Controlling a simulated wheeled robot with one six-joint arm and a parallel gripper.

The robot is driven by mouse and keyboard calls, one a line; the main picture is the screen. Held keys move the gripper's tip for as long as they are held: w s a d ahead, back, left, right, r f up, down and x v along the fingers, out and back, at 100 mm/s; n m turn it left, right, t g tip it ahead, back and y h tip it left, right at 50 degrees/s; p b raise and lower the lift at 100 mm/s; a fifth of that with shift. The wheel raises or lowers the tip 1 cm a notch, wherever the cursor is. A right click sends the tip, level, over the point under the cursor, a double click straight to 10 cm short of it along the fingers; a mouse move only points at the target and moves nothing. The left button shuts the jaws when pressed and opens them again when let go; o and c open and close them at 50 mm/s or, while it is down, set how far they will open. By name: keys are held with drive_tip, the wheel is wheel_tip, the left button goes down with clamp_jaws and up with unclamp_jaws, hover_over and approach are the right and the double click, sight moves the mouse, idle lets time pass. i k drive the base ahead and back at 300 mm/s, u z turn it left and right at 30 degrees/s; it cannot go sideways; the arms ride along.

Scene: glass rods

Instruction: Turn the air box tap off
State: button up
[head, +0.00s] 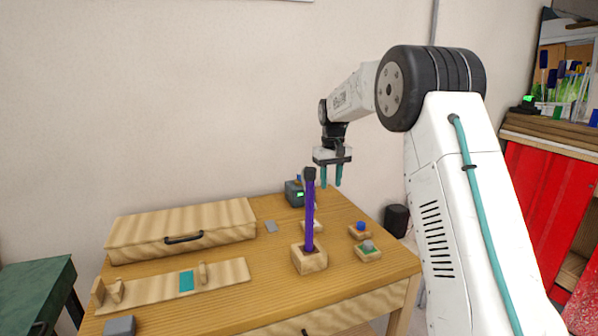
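The air box (293,196) is a small dark grey box with a green light, near the back right of the wooden table. A small blue part, possibly its tap (298,178), shows at its top; its setting is too small to tell. My gripper (331,183) hangs pointing down, to the right of the air box in the picture. Its two teal fingers are apart, with nothing visible between them. The purple rod in front hides part of the air box's right side.
A purple rod (309,217) with a dark top stands upright in a wooden block (310,262). Small blocks with a blue knob (360,226) and a grey knob (368,246) sit right of it. A closed wooden case (182,225) and a wooden rack (226,272) lie left.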

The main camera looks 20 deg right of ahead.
sight(298, 181)
drive_tip(key=i, duration=0.85)
